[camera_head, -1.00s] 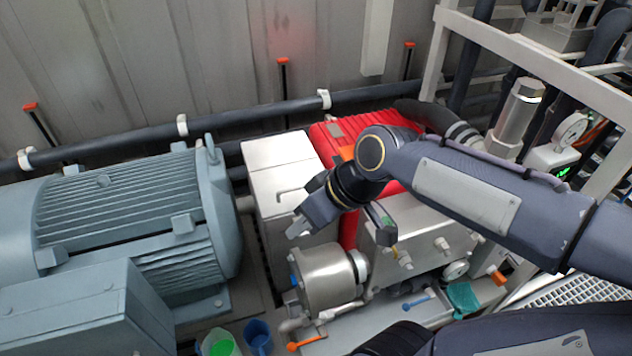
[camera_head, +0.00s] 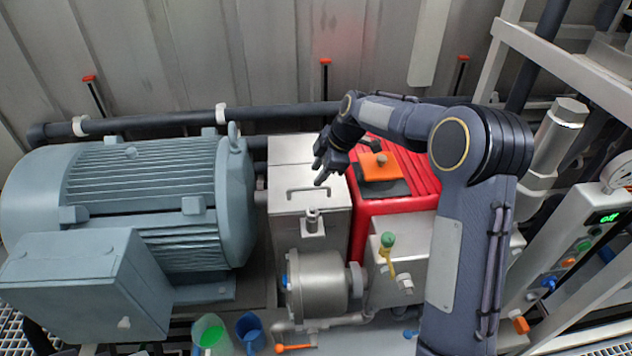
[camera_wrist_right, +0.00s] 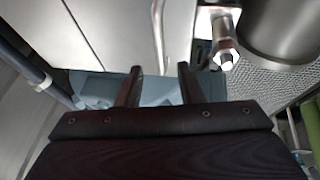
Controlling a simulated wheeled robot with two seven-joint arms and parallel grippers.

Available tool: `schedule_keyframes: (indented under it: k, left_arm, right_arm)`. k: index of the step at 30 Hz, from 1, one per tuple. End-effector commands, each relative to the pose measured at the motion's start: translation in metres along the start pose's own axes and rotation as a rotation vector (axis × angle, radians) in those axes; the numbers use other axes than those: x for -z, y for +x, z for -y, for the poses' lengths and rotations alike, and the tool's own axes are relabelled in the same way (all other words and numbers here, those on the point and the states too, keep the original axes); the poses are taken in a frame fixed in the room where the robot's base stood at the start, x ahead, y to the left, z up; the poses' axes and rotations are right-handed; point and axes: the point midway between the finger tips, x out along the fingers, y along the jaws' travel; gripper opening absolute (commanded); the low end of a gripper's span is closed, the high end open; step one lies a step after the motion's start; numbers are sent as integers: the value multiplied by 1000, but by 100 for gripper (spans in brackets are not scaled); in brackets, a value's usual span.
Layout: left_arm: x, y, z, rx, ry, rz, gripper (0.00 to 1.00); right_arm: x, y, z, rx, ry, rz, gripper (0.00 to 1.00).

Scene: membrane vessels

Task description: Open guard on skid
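The guard is a pale metal box cover (camera_head: 290,170) between the grey-blue motor and the red unit, with a thin bar handle (camera_head: 295,190) on top. Its lid looks closed. A bolt-like latch (camera_head: 312,220) stands on its front. My right gripper (camera_head: 320,172) is above the guard, close to the right end of the handle. In the right wrist view the gripper (camera_wrist_right: 160,82) shows two spread fingers with nothing held. The handle (camera_wrist_right: 159,25) and latch (camera_wrist_right: 225,52) lie beyond the fingertips. My left gripper is not in view.
The large motor (camera_head: 150,185) stands left of the guard. The red unit (camera_head: 405,200) with an orange block (camera_head: 379,166) is right. A metal pump casing (camera_head: 320,285) sits in front. A dark pipe (camera_head: 270,115) runs behind. A green cup (camera_head: 211,335) and blue cup (camera_head: 250,330) stand low.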

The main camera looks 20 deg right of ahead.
Motion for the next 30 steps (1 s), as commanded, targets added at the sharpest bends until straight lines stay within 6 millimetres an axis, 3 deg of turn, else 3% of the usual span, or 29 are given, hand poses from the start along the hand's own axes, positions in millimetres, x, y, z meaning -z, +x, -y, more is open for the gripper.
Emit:
schedule_keyframes:
  k: [3,9,20,27,30]
  left_arm:
    - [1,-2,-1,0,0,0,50]
    - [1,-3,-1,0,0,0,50]
    - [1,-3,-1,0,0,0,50]
    - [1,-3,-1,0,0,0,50]
    - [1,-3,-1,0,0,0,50]
  right_arm:
    - [0,22,1,5,2,1,34]
    - [0,44,0,2,1,0,34]
    - [0,50,0,1,3,0,34]
    - [0,50,0,0,3,0,3]
    - [0,50,0,0,3,0,0]
